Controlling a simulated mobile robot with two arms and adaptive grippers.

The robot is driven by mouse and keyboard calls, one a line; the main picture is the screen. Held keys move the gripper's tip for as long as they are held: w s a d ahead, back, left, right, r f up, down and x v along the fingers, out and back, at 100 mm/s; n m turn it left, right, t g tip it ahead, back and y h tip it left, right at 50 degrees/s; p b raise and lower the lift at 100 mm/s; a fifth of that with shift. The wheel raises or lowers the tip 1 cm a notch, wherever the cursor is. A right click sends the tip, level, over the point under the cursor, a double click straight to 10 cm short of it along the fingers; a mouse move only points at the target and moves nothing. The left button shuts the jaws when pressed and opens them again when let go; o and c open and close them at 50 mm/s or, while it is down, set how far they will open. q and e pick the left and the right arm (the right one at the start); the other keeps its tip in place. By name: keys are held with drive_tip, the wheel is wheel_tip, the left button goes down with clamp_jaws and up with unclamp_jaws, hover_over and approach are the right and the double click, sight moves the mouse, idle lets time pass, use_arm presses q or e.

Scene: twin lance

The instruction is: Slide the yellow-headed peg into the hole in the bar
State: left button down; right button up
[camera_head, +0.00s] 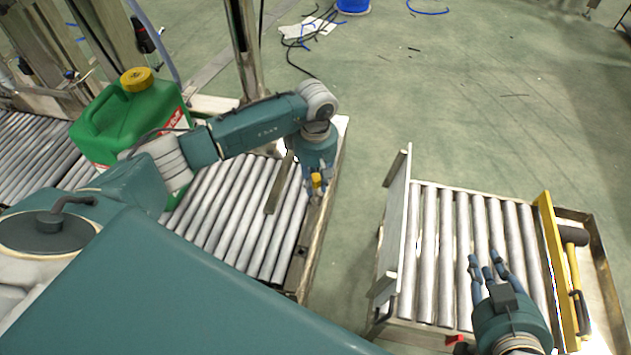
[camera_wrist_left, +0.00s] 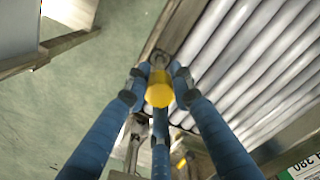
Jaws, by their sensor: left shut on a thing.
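The yellow-headed peg (camera_head: 316,180) is in my left gripper (camera_head: 316,188), by the right edge of the left roller conveyor. In the left wrist view its yellow head (camera_wrist_left: 159,90) sits between the blue fingers of my left gripper (camera_wrist_left: 157,84), which are shut around it. The peg's shaft is mostly hidden. A narrow grey bar (camera_head: 279,184) slants over the rollers just left of the gripper; I cannot make out its hole. A small second yellow spot (camera_wrist_left: 181,163) shows low in the wrist view. My right gripper (camera_head: 488,268) is open and empty over the right roller conveyor.
A green jerrycan (camera_head: 132,118) with a yellow cap stands on the left conveyor (camera_head: 235,215). The right conveyor (camera_head: 465,225) has an upright plate (camera_head: 395,225) on its left and a mallet (camera_head: 573,255) on its right. Open floor separates the conveyors.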

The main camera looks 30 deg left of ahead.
use_arm(q)
drive_tip(key=shift+f, duration=0.1)
use_arm(e)
drive_tip(key=shift+w+a+r+t, duration=0.1)
drive_tip(key=shift+w+r+t, duration=0.1)
drive_tip(key=shift+r+t, duration=0.1)
use_arm(q)
drive_tip(key=c, duration=1.4)
unclamp_jaws()
wheel_tip(320, 180, up, 12)
